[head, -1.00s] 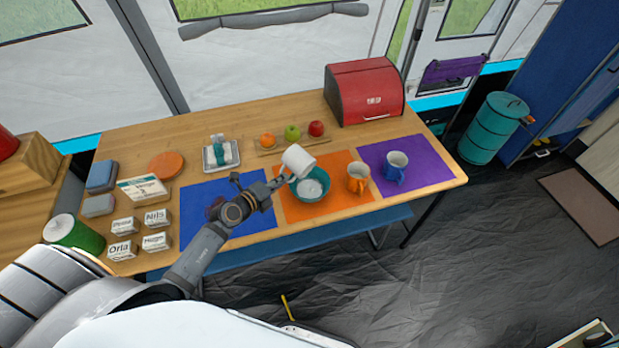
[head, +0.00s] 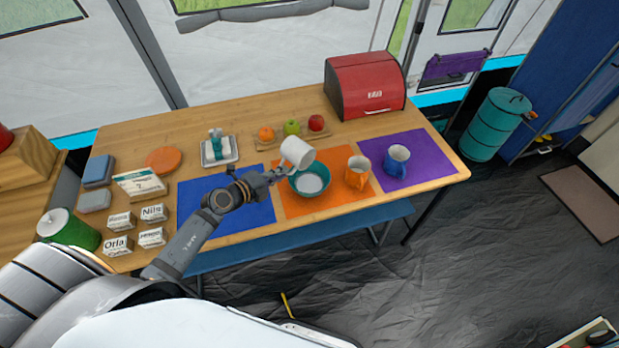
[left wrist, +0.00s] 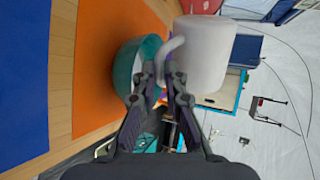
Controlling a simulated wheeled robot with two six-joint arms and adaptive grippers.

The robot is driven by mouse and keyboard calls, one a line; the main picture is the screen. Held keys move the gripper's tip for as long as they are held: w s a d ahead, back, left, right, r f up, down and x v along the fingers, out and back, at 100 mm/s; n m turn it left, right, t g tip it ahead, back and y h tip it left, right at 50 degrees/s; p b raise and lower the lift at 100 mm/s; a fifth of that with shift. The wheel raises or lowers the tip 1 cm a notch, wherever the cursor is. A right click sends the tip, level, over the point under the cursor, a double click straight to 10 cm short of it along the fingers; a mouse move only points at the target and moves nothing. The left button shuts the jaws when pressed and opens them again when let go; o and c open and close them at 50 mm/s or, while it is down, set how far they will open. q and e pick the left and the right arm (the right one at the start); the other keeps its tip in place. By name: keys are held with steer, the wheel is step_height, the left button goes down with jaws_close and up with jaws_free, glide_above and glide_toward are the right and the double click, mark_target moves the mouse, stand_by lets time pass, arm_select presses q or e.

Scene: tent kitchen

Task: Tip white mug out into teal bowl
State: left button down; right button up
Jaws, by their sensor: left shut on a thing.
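The white mug (head: 296,151) is held tilted above the teal bowl (head: 311,192) in the head view. My left gripper (head: 278,174) is shut on the mug's handle. In the left wrist view the mug (left wrist: 204,55) is beyond the fingertips of my left gripper (left wrist: 164,88), with its handle between them. The teal bowl (left wrist: 128,68) shows beside it there. In the head view the bowl stands on the orange mat (head: 318,208) and has white contents. The inside of the mug is hidden. My right gripper is not in view.
An orange mug (head: 357,171) and a blue mug (head: 396,161) stand right of the bowl, the blue one on a purple mat (head: 425,160). A fruit board (head: 272,146) lies behind. The blue mat (head: 213,220) has bare room.

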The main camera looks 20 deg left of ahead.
arm_select(q)
steer(key=w+a+r+n+h+b, duration=0.1)
steer(key=w+a+n+h+b, duration=0.1)
steer(key=a+n+h+b, duration=0.4)
steer(key=n+h+b, duration=0.2)
steer(key=n+b, duration=0.3)
steer(key=n, duration=0.2)
steer(key=shift+w+n+g, duration=0.3)
steer(key=shift+w, duration=0.1)
steer(key=shift+a, duration=0.1)
stand_by(0.9)
